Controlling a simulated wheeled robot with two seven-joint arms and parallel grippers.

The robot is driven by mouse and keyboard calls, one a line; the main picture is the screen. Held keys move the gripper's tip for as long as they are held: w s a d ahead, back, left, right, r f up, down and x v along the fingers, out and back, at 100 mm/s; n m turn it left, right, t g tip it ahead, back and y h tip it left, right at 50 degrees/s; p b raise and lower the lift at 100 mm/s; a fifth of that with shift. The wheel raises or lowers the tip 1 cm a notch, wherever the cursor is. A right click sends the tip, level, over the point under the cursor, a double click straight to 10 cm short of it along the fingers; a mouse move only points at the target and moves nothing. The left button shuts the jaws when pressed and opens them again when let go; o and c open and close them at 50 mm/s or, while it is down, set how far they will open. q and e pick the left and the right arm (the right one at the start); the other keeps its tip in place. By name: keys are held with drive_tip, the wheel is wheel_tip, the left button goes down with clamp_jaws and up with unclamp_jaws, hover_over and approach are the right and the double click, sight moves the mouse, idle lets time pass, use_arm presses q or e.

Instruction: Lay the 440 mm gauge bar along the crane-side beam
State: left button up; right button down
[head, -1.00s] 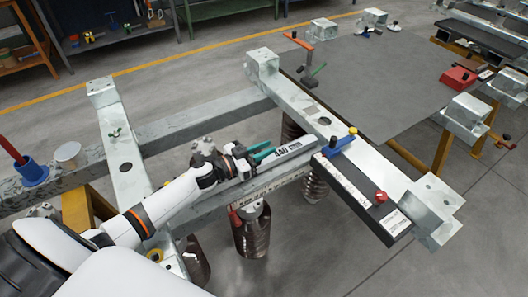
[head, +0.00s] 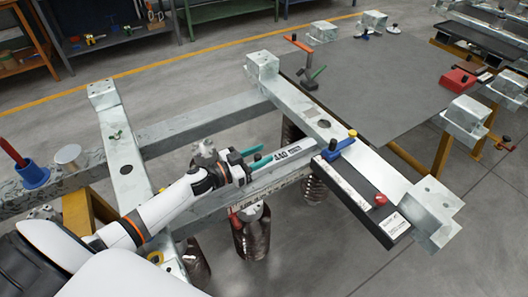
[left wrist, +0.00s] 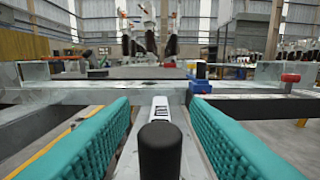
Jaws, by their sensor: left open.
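The gauge bar (head: 293,153), light with a 440 label, lies lengthwise along the top of the near galvanised cross beam (head: 210,203), its far end by the right-hand beam (head: 318,122). Whether it rests fully on the beam is hard to tell. My left gripper (head: 256,158) is open at the bar's near end, with teal finger pads. In the left wrist view the bar (left wrist: 160,108) and its black end knob (left wrist: 160,150) sit between the spread pads, with a gap each side. My right gripper is not in view.
A grey table (head: 390,80) stands behind. A blue cup with a red handle (head: 32,174) is at left. Dark ribbed cylinders hang below the frame.

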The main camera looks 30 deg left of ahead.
use_arm(q)
drive_tip(key=p+v, duration=0.1)
drive_tip(key=v, duration=0.3)
drive_tip(key=shift+s+a+r, duration=0.15)
drive_tip(key=shift+s, duration=0.15)
drive_tip(key=shift+s+a+p, duration=0.3)
drive_tip(key=shift+s+a, duration=0.05)
drive_tip(key=shift+s, duration=0.2)
